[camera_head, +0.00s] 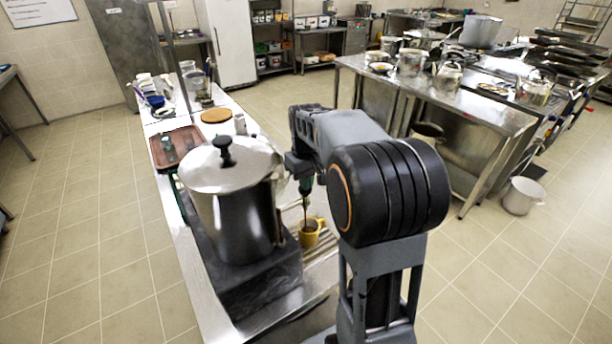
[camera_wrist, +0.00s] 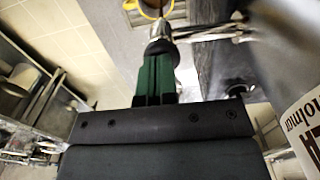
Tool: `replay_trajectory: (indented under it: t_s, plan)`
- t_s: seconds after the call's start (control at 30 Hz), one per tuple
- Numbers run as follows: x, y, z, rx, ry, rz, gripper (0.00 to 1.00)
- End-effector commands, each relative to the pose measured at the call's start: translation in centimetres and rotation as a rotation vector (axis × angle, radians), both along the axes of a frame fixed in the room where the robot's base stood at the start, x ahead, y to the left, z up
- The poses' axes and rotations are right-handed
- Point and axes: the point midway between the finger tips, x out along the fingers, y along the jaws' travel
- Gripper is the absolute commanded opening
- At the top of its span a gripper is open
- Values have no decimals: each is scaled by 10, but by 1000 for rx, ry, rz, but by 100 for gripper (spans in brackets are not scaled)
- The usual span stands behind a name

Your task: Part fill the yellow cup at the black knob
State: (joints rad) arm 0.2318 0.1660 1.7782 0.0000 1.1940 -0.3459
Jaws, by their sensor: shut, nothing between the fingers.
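The yellow cup (camera_head: 311,239) stands upright on a slatted surface beside the steel stockpot (camera_head: 230,215), with a dark interior; its fill level is unclear. Its rim shows at the top edge of the wrist view (camera_wrist: 143,13). My gripper (camera_head: 306,186) points down above the cup, its green fingers together and empty. In the wrist view, the fingertips (camera_wrist: 157,56) are at a black knob (camera_wrist: 160,46) on a silver tap (camera_wrist: 159,30); I cannot tell whether they touch. The tap is above the cup, and a metal pipe runs right from it.
The pot stands on a dark block (camera_head: 250,285) on the narrow counter and has a lid with another black knob (camera_head: 224,151). A brown tray (camera_head: 176,147) lies behind it. A steel table (camera_head: 440,90) with pots is at the right, with open floor between.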

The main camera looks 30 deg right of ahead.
Motion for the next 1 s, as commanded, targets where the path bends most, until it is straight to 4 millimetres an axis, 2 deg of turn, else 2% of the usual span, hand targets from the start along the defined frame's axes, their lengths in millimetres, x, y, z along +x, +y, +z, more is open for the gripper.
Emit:
replay_trajectory:
  t_s: [0.03, 0.37, 1.0]
  plan:
    - [-3, 1, -7, 4, 17, 0, 0]
    - [-2, 1, 0, 4, 16, 0, 0]
    - [0, 1, 112, -1, -3, 2, 0]
